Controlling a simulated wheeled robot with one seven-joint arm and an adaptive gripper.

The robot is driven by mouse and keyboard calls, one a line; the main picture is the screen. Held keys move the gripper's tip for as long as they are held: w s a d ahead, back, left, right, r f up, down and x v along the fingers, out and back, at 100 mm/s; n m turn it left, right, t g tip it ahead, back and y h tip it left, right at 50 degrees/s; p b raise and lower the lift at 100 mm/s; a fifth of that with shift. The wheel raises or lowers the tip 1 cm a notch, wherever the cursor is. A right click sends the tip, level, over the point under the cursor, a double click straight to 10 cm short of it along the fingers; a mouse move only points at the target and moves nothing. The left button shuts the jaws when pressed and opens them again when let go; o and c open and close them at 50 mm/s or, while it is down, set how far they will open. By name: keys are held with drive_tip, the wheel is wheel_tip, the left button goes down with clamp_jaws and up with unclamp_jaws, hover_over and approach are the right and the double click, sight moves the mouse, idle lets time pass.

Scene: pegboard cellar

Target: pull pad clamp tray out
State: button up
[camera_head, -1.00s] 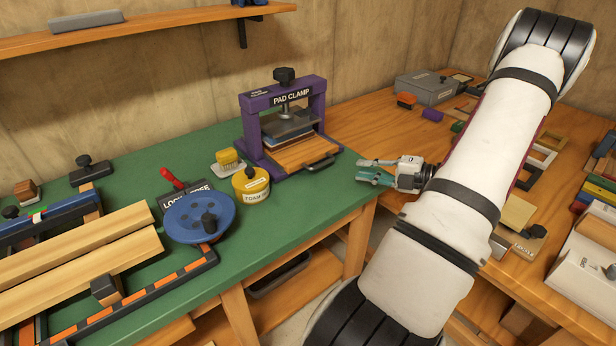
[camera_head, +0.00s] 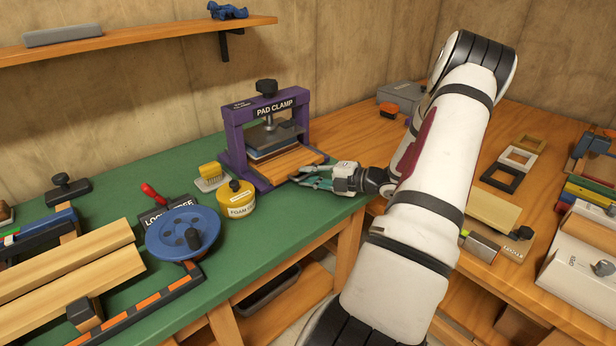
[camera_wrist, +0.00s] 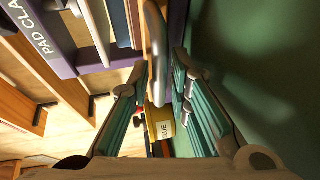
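The purple pad clamp (camera_head: 234,140) stands on the green bench top near its back right. Its tray (camera_head: 284,166), a wooden board, shows at the front below the press plate. My gripper (camera_head: 302,178) is at the tray's front edge, coming from the right. It hides most of the tray's handle in the head view. In the wrist view the grey handle (camera_wrist: 156,45) lies ahead between the two green-padded fingers of my gripper (camera_wrist: 162,90). The fingers are apart, with gaps to each side. Contact with the handle cannot be told.
A wooden bench with frames (camera_head: 500,178) and boxes lies to the right. Some green top in front of the clamp is clear.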

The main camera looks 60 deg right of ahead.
drive_tip(key=shift+w, duration=0.15)
drive_tip(key=shift+c, duration=0.3)
clamp_jaws()
drive_tip(key=s+a+p, duration=0.2)
drive_tip(key=s+p, duration=0.3)
drive_tip(key=s, duration=0.5)
drive_tip(key=s+a+p, duration=0.3)
drive_tip(key=s+p, duration=0.1)
drive_tip(key=s, duration=0.6)
drive_tip(key=shift+p, duration=0.4)
drive_tip(key=shift+d, duration=0.1)
drive_tip(key=shift+o, duration=0.3)
unclamp_jaws()
